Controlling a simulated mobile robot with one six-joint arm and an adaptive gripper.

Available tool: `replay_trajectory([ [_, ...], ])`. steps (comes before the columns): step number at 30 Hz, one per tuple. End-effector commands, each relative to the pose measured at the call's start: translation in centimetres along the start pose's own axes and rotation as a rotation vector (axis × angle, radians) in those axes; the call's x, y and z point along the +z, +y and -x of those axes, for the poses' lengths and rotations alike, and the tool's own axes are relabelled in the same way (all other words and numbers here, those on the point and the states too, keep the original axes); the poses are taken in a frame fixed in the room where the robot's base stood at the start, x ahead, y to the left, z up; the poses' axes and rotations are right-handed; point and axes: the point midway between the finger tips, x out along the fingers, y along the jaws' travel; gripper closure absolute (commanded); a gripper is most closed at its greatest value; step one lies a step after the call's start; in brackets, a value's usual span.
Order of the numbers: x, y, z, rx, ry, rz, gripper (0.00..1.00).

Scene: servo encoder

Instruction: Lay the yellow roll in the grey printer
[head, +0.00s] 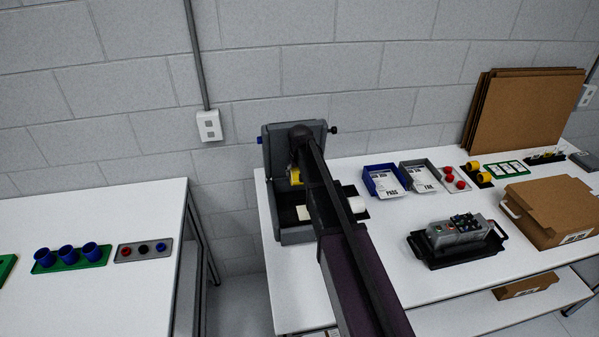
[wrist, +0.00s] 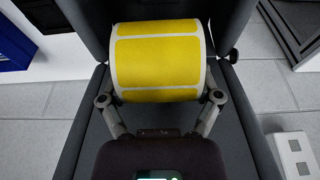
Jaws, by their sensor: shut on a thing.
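The yellow roll (wrist: 158,58) sits between the two fingers of my gripper (wrist: 160,97), which is shut on it. In the head view, a small part of the yellow roll (head: 296,177) shows left of my arm, in front of the raised lid of the grey printer. The grey printer (head: 293,236) stands open at the left end of the right table. The roll appears to be above the printer's open bay; I cannot tell whether it touches the printer. The printer also shows around the roll in the wrist view (wrist: 88,140). My arm hides much of its bay.
A blue tray (head: 368,174) and a grey tray (head: 409,166) with cards lie right of the printer. A white roll (head: 357,204) lies beside the printer. A device in a black tray (head: 443,262) and a cardboard box (head: 555,221) are further right. The wall is close behind.

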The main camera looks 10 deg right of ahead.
Motion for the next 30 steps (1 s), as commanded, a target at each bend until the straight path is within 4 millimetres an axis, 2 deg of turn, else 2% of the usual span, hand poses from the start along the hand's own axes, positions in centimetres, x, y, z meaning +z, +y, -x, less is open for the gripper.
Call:
replay_trajectory([
  [30,1.7,0.2,-6.4,0.001,0.000,-0.002,0.70],
])
